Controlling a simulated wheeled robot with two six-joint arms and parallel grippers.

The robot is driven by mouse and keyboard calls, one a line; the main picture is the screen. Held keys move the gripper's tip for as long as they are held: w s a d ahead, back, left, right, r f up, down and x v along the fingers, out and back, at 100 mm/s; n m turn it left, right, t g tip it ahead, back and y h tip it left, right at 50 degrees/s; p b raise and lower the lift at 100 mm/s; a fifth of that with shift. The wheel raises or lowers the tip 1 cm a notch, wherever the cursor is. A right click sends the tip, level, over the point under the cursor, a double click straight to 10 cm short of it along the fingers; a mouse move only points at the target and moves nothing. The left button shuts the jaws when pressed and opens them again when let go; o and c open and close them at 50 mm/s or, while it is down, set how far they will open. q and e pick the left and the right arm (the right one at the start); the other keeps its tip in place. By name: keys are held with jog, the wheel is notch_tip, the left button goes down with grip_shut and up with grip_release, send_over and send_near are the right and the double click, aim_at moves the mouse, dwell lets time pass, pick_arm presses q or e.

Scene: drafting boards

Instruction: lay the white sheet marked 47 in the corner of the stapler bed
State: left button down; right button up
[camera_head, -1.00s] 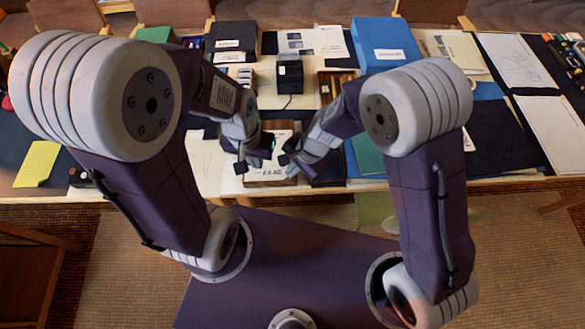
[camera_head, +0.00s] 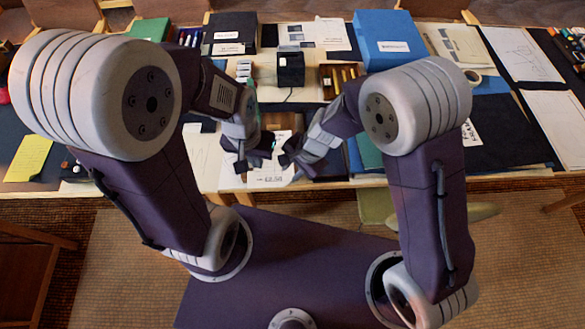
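A white sheet (camera_head: 272,176) with dark printed characters lies near the table's front edge, between and below my grippers. The characters are too small to read surely, so I cannot tell whether it is marked 47. A small black device with a cord (camera_head: 290,68) stands further back and may be the stapler; its bed and corner cannot be made out. My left gripper (camera_head: 254,155) is open and empty above the left of the sheet. My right gripper (camera_head: 289,152) appears open and empty at its upper right. The grippers face each other and hide part of the sheet.
A blue box (camera_head: 388,40) stands at the back right and a dark box (camera_head: 233,30) at the back left. An open pen tray (camera_head: 340,78) is right of the black device. Other papers (camera_head: 522,54) lie at right. A yellow note (camera_head: 28,158) lies at left.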

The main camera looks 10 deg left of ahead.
jog(key=p+v, duration=0.3)
jog(key=v, duration=0.6)
dwell(0.6)
